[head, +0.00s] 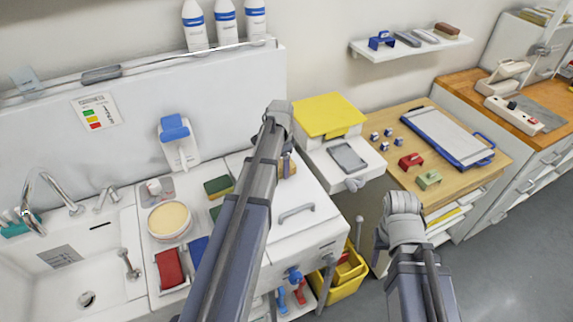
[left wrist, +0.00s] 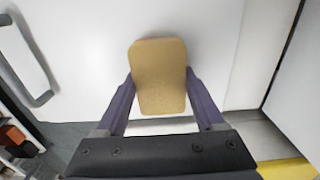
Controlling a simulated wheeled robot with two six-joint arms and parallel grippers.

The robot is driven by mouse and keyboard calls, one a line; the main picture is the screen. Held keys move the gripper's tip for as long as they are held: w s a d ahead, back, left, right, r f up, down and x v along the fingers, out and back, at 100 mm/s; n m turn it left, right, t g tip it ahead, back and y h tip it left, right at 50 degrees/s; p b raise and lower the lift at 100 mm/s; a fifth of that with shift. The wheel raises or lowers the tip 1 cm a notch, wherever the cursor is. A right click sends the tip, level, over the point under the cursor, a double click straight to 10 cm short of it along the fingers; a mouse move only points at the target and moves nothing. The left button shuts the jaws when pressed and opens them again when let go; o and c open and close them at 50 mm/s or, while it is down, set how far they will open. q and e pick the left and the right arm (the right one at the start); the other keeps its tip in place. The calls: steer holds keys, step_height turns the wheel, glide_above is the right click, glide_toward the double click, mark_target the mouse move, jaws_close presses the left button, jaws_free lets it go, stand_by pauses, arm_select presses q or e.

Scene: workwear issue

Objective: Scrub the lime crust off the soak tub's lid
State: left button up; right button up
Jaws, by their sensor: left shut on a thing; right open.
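The soak tub's white lid (head: 318,190) has a grey bar handle (head: 297,211) near its front. In the left wrist view the white lid (left wrist: 85,70) fills much of the picture, with the handle (left wrist: 32,65) at the left. My left gripper (left wrist: 163,95) is shut on a tan rounded block (left wrist: 158,70), over the lid's far part. Whether the block touches the lid I cannot tell. In the head view my left arm partly hides the block (head: 288,168). I see no clear crust on the white surface. My right gripper (head: 403,205) is open, apart from the lid, over the floor.
Left of the lid are a sink (head: 60,265), a round tub of cream paste (head: 169,219), a red cloth (head: 170,268) and a green-yellow sponge (head: 218,186). A yellow-lidded box (head: 328,114) stands behind. A wooden table (head: 470,165) and a yellow bin (head: 347,278) are at the right.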

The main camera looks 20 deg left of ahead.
arm_select(q)
steer(key=shift+s+a, duration=0.8)
steer(key=shift+s, duration=0.2)
steer(key=shift+s+a, duration=0.8)
steer(key=shift+s, duration=0.15)
steer(key=shift+s+a, duration=0.15)
steer(key=shift+a, duration=0.25)
steer(key=shift+w+d, duration=0.7)
steer(key=shift+d, duration=0.35)
steer(key=shift+w, duration=0.45)
steer(key=shift+w+d, duration=0.95)
steer(key=shift+d, duration=0.05)
steer(key=shift+w+d, duration=0.6)
steer(key=shift+w, duration=0.25)
steer(key=r+p, duration=0.5)
steer(key=shift+w+d, duration=0.1)
steer(key=shift+d, duration=0.15)
step_height(320, 180, up, 2)
steer(key=shift+a+r+p, duration=0.1)
steer(key=shift+r+p, duration=0.15)
steer(key=shift+p, duration=1)
arm_select(e)
step_height(320, 180, up, 8)
steer(key=a, duration=0.1)
steer(key=shift+a+f, duration=0.25)
steer(key=shift+a, duration=0.05)
arm_select(q)
steer(key=shift+f, duration=0.2)
arm_select(e)
steer(key=shift+f, duration=0.15)
